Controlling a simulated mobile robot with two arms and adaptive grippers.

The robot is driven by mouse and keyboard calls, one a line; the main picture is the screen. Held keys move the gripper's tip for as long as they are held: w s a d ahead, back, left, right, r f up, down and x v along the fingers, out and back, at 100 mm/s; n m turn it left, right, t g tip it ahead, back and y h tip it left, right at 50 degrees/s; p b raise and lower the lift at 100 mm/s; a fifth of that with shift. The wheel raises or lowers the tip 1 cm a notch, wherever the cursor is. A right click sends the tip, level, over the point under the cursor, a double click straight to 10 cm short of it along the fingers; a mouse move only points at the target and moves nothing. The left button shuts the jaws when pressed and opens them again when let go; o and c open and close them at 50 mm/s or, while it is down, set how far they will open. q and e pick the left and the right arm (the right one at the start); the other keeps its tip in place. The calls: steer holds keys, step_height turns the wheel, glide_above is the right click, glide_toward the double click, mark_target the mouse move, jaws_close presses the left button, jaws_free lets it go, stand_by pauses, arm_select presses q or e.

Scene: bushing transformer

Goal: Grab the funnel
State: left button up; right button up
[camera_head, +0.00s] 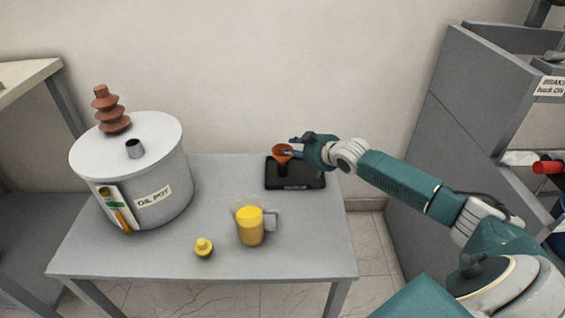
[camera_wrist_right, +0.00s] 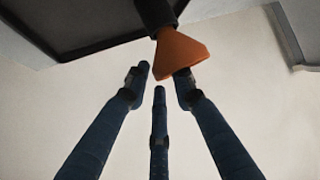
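The orange funnel (camera_head: 281,152) stands upright on its dark stem at the black tray (camera_head: 308,182), near the back right of the table. It also shows in the right wrist view (camera_wrist_right: 180,52), with its wide orange mouth by my fingertips. My right gripper (camera_head: 293,150) reaches in from the right at the height of the funnel's mouth. In the right wrist view its dark blue fingers (camera_wrist_right: 160,82) are spread apart, and one fingertip overlaps the funnel's rim. I cannot tell whether it touches. My left gripper is not in view.
On the grey table (camera_head: 185,255) stand a large oil pot (camera_head: 160,185) with a brown ribbed bushing (camera_head: 110,112) on its lid, a yellow-filled jug (camera_head: 250,228) and a small yellow-topped item (camera_head: 204,248). Grey shelving (camera_head: 465,100) stands at the right. The front right of the table is clear.

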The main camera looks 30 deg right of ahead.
steer(key=shift+c, duration=0.5)
jaws_close()
steer(key=shift+r, duration=0.2)
